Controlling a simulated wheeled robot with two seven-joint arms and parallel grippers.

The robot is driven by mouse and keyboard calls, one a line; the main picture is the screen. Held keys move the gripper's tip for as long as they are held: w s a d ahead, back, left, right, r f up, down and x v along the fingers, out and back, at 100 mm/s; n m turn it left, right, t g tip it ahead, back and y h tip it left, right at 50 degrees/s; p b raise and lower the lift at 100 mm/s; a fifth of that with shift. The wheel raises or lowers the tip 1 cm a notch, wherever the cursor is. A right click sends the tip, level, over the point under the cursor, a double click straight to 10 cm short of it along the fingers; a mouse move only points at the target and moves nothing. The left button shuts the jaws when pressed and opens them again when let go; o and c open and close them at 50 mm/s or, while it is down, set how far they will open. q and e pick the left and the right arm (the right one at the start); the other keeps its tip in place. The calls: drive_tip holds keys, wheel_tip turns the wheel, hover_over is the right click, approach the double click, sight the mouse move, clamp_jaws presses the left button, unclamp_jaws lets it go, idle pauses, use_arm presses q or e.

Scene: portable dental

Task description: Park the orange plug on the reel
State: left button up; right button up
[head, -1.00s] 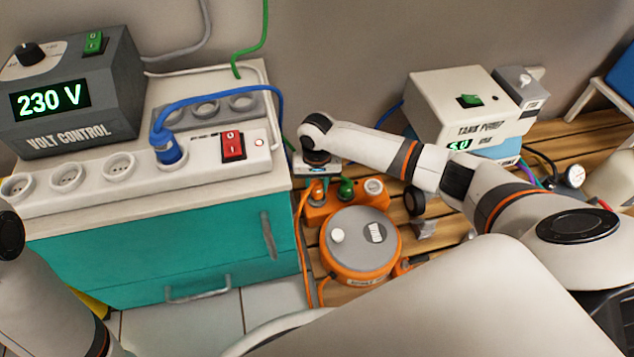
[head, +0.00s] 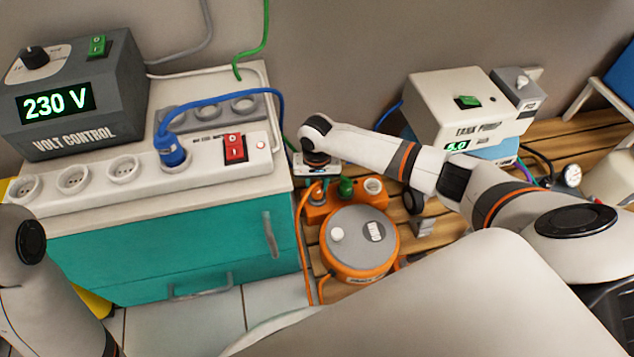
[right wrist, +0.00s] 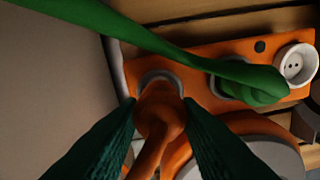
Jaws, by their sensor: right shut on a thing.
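The orange plug (right wrist: 160,108) with its orange cable is at the left socket of the orange socket block on the reel. My right gripper (right wrist: 160,118) is shut on it, one dark green finger on each side. The plug's face is hidden, so I cannot tell how fully it is seated. In the head view the plug (head: 316,196) shows small under my right wrist. The reel (head: 338,268) has an orange body and grey top. Its socket block (right wrist: 205,95) also holds a green plug (right wrist: 250,88) in the middle; the right socket (right wrist: 297,64) is empty. My left gripper is out of view.
A teal cabinet (head: 150,260) stands left of the reel, bearing a white power strip (head: 210,160) with a blue plug (head: 172,152). The tank pump (head: 455,105) is at right on the slatted wooden surface (head: 575,140). The green cable (right wrist: 130,35) crosses the wrist view close above the orange plug.

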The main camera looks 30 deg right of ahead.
idle(0.3)
drive_tip(key=shift+f, duration=0.25)
drive_tip(key=shift+f, duration=0.7)
drive_tip(key=o, duration=0.9)
drive_tip(key=shift+o, duration=0.9)
drive_tip(key=shift+r, duration=0.1)
